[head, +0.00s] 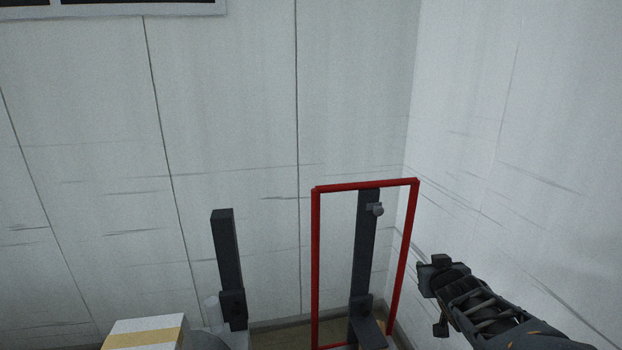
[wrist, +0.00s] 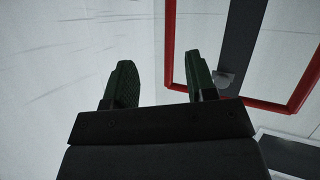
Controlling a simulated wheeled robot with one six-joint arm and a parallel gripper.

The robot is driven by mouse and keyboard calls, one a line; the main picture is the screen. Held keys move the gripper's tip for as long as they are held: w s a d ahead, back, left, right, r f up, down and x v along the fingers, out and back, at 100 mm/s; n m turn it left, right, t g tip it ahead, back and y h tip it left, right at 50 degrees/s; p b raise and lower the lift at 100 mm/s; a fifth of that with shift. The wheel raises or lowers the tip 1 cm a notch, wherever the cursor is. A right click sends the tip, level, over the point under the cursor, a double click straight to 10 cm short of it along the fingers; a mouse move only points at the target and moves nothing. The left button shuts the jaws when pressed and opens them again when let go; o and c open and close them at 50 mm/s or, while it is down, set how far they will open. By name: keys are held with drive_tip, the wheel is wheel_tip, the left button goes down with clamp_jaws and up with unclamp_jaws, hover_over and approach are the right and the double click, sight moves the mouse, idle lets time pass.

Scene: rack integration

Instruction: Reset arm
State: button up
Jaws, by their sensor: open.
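My gripper (head: 432,290) is at the lower right of the head view, to the right of a red rectangular frame (head: 316,262). In the wrist view my gripper (wrist: 160,85) has its two dark green fingers apart, with nothing between them. The red frame also shows in the wrist view (wrist: 169,45), beyond the right finger. A dark upright post (head: 368,245) with a small grey knob (head: 376,209) stands inside the frame's outline. My gripper appears apart from the frame and the post.
A second dark post (head: 226,250) stands left of the frame. A white box with a yellow band (head: 145,335) is at the bottom left. Pale panelled walls (head: 230,110) meet in a corner behind the frame. Open space lies above the posts.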

drive_tip(key=s+a+f+g+y, duration=0.1)
drive_tip(key=s+a+f+g, duration=0.2)
drive_tip(key=s+a, duration=0.3)
drive_tip(key=s+a+f+g+y, duration=0.2)
drive_tip(key=s+a+g, duration=0.4)
drive_tip(key=s, duration=0.6)
drive_tip(key=shift+a+f, duration=0.4)
drive_tip(key=shift+f, duration=0.35)
drive_tip(key=shift+s, duration=0.1)
